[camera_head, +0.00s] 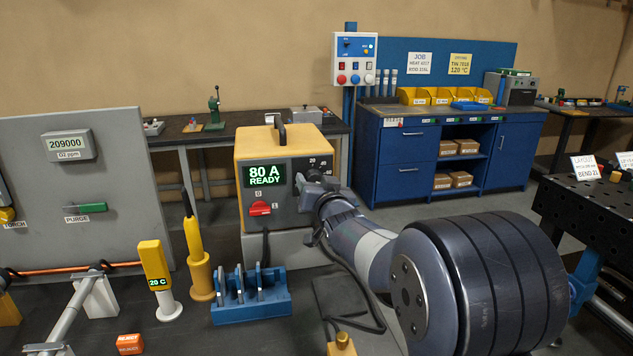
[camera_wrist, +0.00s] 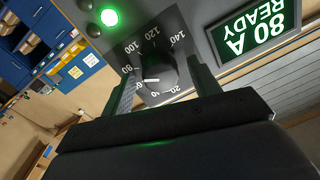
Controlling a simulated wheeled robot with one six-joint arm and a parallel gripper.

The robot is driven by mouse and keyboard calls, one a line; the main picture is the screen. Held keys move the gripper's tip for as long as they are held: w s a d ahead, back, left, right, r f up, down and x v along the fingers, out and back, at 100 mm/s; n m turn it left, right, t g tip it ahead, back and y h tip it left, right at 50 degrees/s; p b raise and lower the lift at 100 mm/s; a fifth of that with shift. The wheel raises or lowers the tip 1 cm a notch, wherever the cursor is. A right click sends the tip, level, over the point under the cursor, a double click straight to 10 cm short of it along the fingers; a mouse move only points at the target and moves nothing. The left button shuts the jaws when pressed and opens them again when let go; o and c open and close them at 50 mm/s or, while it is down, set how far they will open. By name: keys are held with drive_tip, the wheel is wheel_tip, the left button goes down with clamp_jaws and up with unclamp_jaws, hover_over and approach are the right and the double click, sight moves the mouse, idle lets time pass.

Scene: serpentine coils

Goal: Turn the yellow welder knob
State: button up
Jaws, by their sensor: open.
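The yellow welder (camera_head: 252,146) stands on the bench with a grey front panel, and its display (camera_head: 265,175) reads 80 A READY. In the wrist view its round dark knob (camera_wrist: 162,70) sits on a dial marked up to 140. A white mark on the knob points left in the picture, toward the 60 to 80 side. My gripper (camera_wrist: 168,82) is open, with one finger on each side of the knob. I cannot tell whether the fingers touch it. In the head view my gripper (camera_head: 308,181) is at the dial and hides the knob.
A red switch (camera_head: 260,209) is below the display. A green lamp (camera_wrist: 109,17) glows near the dial. A blue rack (camera_head: 250,308), a yellow torch (camera_head: 198,262) and a 20 C gauge (camera_head: 154,264) stand in front of the welder. A cable hangs along my arm.

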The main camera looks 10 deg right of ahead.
drive_tip(key=shift+c, duration=0.5)
drive_tip(key=c, duration=0.9)
drive_tip(key=shift+n+b, duration=0.3)
drive_tip(key=shift+b, duration=0.15)
drive_tip(key=n+b, duration=0.6)
drive_tip(key=n, duration=0.3)
